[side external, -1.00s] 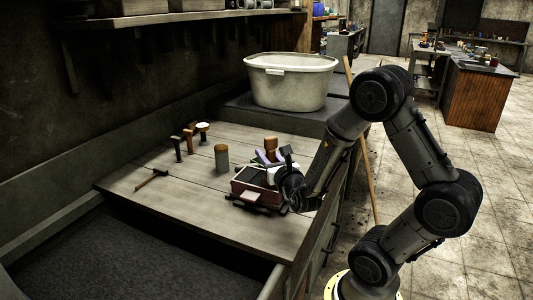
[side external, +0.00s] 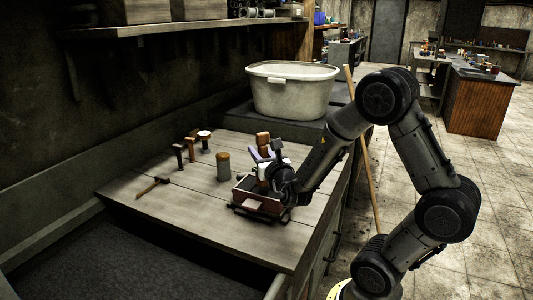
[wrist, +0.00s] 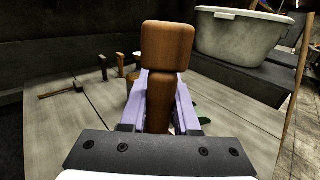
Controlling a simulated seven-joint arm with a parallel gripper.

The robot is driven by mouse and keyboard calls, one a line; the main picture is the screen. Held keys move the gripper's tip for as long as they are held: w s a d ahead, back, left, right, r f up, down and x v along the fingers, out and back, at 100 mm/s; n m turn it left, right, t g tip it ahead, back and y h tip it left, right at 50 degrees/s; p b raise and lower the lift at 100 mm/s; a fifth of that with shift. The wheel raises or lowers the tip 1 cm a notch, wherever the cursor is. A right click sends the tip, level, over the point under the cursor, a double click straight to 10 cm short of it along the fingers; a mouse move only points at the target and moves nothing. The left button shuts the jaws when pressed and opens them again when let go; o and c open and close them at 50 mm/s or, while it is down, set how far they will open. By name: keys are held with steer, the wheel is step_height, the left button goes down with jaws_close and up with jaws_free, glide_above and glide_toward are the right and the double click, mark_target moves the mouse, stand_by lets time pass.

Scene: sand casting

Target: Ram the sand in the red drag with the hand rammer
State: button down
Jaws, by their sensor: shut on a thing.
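The wooden hand rammer (wrist: 168,48) stands upright between the purple fingers of my gripper (wrist: 160,105), which is shut on it. In the side view the rammer's brown top (side external: 263,138) rises above my gripper (side external: 265,155), over the drag. The red drag (side external: 262,204) is a low open box on the bench, with dark contents partly visible. My wrist and the fingers cover much of the drag's inside. I cannot tell whether the rammer's lower end touches the sand. The drag is hidden in the wrist view.
A grey cylinder with a tan top (side external: 223,170) stands left of the drag on the wooden bench (side external: 180,215). Several small upright tools (side external: 191,150) and a lying hammer (side external: 152,188) are farther left. A white tub (side external: 290,95) stands behind. The bench's front left is clear.

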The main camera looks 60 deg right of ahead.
steer(key=shift+w+r, duration=0.1)
steer(key=shift+w, duration=0.45)
steer(key=shift+f, duration=1.55)
steer(key=shift+f, duration=0.15)
step_height(320, 180, up, 3)
steer(key=shift+r, duration=0.1)
